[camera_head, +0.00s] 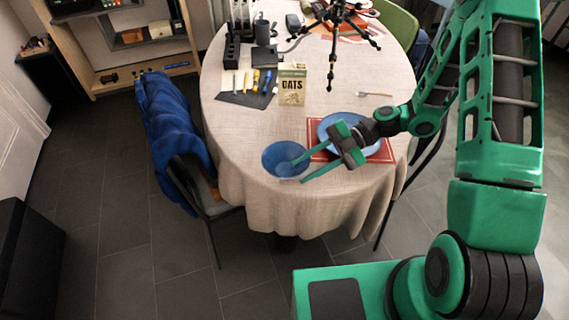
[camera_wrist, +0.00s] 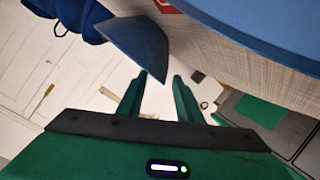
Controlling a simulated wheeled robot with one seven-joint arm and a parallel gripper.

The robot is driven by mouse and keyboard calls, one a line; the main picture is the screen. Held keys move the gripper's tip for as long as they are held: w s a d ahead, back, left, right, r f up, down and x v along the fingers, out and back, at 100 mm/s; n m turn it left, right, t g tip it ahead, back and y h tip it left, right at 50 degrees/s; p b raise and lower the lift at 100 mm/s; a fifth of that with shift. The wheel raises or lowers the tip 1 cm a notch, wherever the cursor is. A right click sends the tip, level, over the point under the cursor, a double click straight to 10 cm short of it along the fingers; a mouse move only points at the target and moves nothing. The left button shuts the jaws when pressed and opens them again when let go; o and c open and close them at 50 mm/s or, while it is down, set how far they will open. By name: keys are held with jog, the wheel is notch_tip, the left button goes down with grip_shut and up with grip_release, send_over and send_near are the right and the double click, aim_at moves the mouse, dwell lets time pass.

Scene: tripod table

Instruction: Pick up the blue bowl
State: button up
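The blue bowl (camera_head: 275,156) stands upright near the front edge of the round table. My gripper (camera_head: 298,172) is open and comes in from the right. One finger reaches over the bowl's inside, and the other is outside its near right side. In the wrist view, the bowl (camera_wrist: 138,42) shows ahead of the open fingers (camera_wrist: 160,75), its rim close to the fingertips. No contact is clear. Nothing is held.
A blue plate (camera_head: 333,122) on a red placemat (camera_head: 380,154) lies right of the bowl, below my wrist. A box marked OATS (camera_head: 291,86), tools and a tripod (camera_head: 333,45) stand farther back. A chair with a blue jacket (camera_head: 172,125) is at left.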

jog(key=shift+x, duration=1.3)
grip_shut()
jog(key=shift+r, duration=0.1)
